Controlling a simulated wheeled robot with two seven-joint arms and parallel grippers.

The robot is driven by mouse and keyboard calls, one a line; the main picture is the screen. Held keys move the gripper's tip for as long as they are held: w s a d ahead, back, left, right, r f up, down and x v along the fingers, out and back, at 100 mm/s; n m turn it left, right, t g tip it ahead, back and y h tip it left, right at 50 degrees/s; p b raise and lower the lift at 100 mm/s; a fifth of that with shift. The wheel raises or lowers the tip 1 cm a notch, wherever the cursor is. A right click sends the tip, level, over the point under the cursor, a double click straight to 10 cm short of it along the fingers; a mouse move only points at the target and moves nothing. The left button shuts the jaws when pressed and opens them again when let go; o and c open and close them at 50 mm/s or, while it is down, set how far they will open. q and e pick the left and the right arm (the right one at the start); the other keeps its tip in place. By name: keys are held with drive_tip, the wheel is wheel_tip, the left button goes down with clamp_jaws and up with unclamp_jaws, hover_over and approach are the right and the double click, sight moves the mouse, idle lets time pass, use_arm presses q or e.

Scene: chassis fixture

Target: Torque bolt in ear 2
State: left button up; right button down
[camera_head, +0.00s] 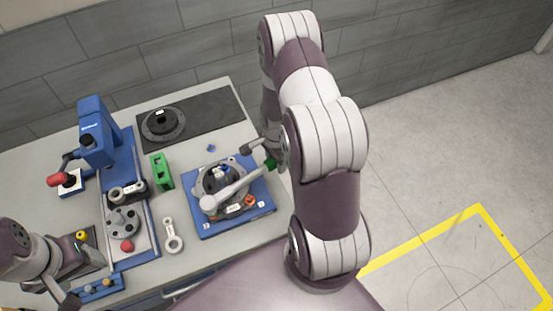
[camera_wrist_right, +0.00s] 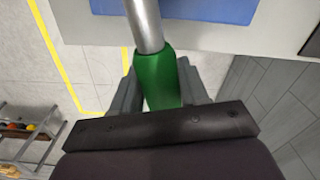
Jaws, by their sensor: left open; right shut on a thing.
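The chassis part (camera_head: 202,188), a grey ring-like body with a dark centre, sits on a blue fixture plate (camera_head: 262,207) at the table's right. A torque wrench (camera_head: 236,189) with a grey shaft and green handle lies across above it, its head at the part's front-left side. My right gripper (camera_head: 268,158) is shut on the green handle, which also shows in the right wrist view (camera_wrist_right: 160,80). The bolt and the ear numbers are too small or hidden to tell; whether the wrench head seats on a bolt is unclear. My left gripper (camera_head: 82,268) is open at the lower left.
A blue press (camera_head: 97,135) with a red knob stands at the left. A green block (camera_head: 162,171), a grey ring-ended tool (camera_head: 171,236) and a dark mat (camera_head: 205,114) with a black disc (camera_head: 161,125) are on the table. A small blue piece (camera_head: 211,148) lies behind the fixture.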

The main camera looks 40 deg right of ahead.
drive_tip(key=shift+r+p, duration=0.45)
drive_tip(key=shift+r, duration=0.25)
drive_tip(key=shift+r+p, duration=1.95)
drive_tip(key=shift+r, duration=0.5)
drive_tip(key=shift+d, duration=0.1)
